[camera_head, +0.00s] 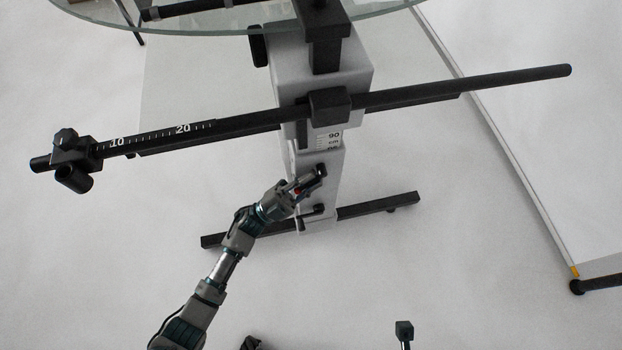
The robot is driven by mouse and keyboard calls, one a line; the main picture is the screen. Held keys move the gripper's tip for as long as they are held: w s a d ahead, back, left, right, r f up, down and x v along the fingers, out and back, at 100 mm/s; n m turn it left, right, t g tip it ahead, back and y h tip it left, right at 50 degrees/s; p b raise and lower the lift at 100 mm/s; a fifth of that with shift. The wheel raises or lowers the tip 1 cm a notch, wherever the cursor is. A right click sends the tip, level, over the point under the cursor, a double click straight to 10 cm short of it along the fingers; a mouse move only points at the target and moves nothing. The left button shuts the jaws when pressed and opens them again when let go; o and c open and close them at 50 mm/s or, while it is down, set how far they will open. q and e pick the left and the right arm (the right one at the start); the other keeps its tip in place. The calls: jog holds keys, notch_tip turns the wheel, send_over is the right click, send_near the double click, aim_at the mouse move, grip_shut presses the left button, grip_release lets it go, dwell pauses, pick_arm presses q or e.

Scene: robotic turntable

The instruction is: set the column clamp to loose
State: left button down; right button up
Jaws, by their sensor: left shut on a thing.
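The turntable's light grey column (324,165) stands upright in the middle of the view, with a height scale reading 90 cm near its top. My left gripper (306,186) reaches in from the lower left to the front of the column, below the scale. It is shut on a small dark part there, which I take to be the column clamp; the fingers hide most of it, so its setting cannot be read. A small black lever (303,222) shows just below the gripper, low on the column.
A long black rail (450,86) with a scale crosses the column above my gripper, and a black clamp block (72,155) sits at its left end. A round glass top (210,22) is above. Black feet (380,205) spread on the pale floor, which is open in front.

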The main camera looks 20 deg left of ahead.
pick_arm(q)
jog(key=shift+s+f, duration=0.15)
jog(key=shift+f, duration=0.3)
jog(key=c, duration=1.5)
grip_release()
jog(key=shift+o, duration=0.2)
jog(key=shift+a+r, duration=0.1)
jog(key=shift+a, duration=0.05)
jog(key=v, duration=1.2)
